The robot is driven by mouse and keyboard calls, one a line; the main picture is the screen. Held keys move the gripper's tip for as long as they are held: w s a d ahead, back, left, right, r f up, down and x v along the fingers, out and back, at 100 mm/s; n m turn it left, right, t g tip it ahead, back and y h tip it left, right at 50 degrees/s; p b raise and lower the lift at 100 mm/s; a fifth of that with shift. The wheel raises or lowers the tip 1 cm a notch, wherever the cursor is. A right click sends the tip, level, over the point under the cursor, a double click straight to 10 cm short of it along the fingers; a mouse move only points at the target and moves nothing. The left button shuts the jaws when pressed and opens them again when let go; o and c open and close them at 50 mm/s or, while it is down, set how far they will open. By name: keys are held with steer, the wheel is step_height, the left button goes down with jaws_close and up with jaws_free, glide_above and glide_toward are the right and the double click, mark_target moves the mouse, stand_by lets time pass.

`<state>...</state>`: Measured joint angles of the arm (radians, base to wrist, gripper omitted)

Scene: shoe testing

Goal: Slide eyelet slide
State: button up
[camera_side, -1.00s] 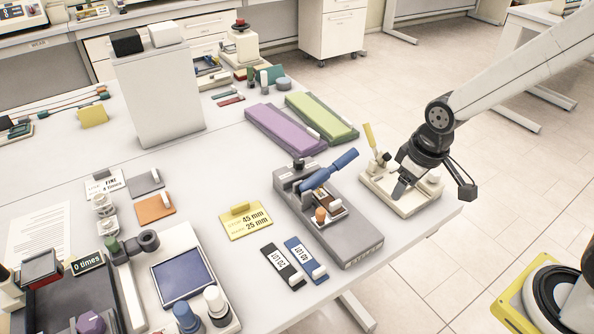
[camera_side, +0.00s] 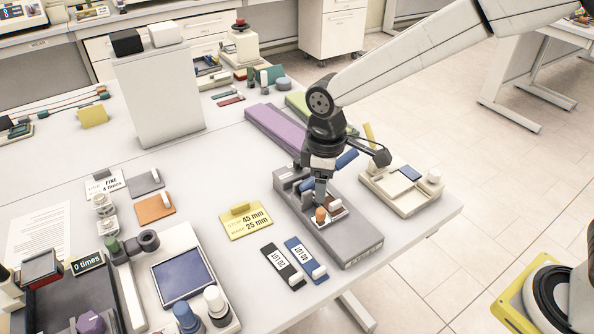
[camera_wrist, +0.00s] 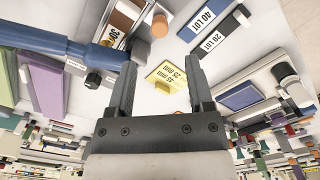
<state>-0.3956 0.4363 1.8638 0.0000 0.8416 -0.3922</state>
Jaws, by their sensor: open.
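The grey press fixture (camera_side: 335,240) with a blue lever handle (camera_side: 346,159) stands near the table's right edge. On its bed is a small slide plate (camera_side: 335,213) with an upright orange knob (camera_side: 320,214). In the wrist view the knob (camera_wrist: 159,25) is at the top, ahead of the fingertips, and the blue handle (camera_wrist: 45,38) crosses the left. My gripper (camera_side: 320,195) points down over the fixture, just behind the knob. In the wrist view my gripper (camera_wrist: 161,62) has its fingers apart with nothing between them. Contact with the knob cannot be told.
Blue (camera_side: 305,260) and black (camera_side: 283,264) lot tags and a yellow 45 mm/25 mm card (camera_side: 246,224) lie left of the fixture. A cream device (camera_side: 401,190) stands to the right. Purple (camera_side: 277,128) and green pads lie behind. Bare table lies in front of the tags.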

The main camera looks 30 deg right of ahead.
mark_target(321, 210)
steer(key=shift+f, duration=3.85)
steer(key=shift+c, duration=0.2)
jaws_close()
